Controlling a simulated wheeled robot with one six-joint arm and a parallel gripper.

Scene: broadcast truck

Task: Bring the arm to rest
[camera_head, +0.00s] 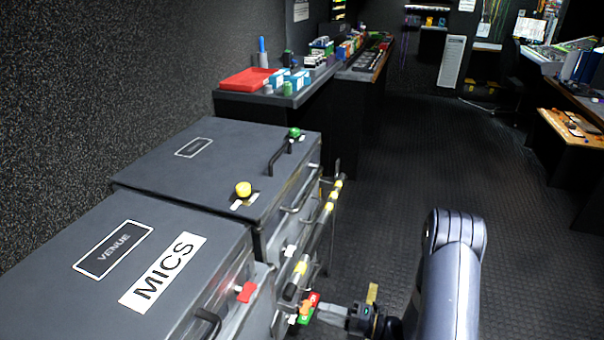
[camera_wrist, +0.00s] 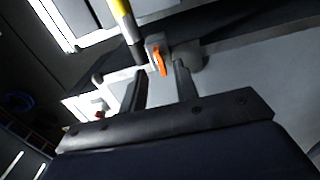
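My arm (camera_head: 452,275) rises at the lower right of the head view, beside the grey cases. My gripper (camera_head: 328,313) is low in that view, pointing left toward a small green, red and orange item (camera_head: 305,309) on the front of the cases. In the wrist view my gripper's two fingers (camera_wrist: 160,76) stand apart, with a gap between them. An orange lever-like piece (camera_wrist: 160,62) shows just beyond the gap, close to the fingertips. I cannot tell whether it touches them. Nothing is seen clamped between the fingers.
A grey case labelled MICS (camera_head: 200,230) and a second case (camera_head: 215,150) stand at the left. A black and yellow bar (camera_head: 313,240) runs along their fronts. A desk with a red tray (camera_head: 250,79) stands behind. The dark floor (camera_head: 435,150) is clear ahead.

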